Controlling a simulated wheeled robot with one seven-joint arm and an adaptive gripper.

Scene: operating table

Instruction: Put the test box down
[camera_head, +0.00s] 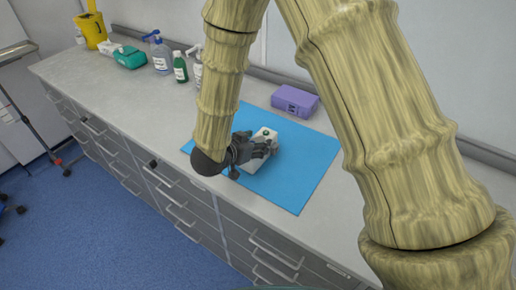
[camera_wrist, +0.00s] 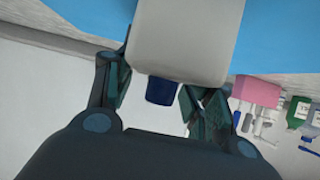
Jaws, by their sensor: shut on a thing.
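The test box appears to be the whitish box in my gripper, with a small green mark on top in the head view (camera_head: 266,133). In the wrist view the box (camera_wrist: 187,40) shows as a pale block with rounded corners between and beyond the fingers. My gripper (camera_head: 264,149) is shut on it, with a dark finger on each side in the wrist view (camera_wrist: 158,88). The box is over the blue mat (camera_head: 305,160). I cannot tell whether its underside touches the mat. The fingers and wrist hide part of it.
A purple box (camera_head: 295,101) stands at the mat's far edge. Bottles (camera_head: 180,67), a teal box (camera_head: 130,58) and a yellow container (camera_head: 92,30) stand further left on the grey counter (camera_head: 110,85). The mat's right part is clear. The counter's drawer front runs along the near side.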

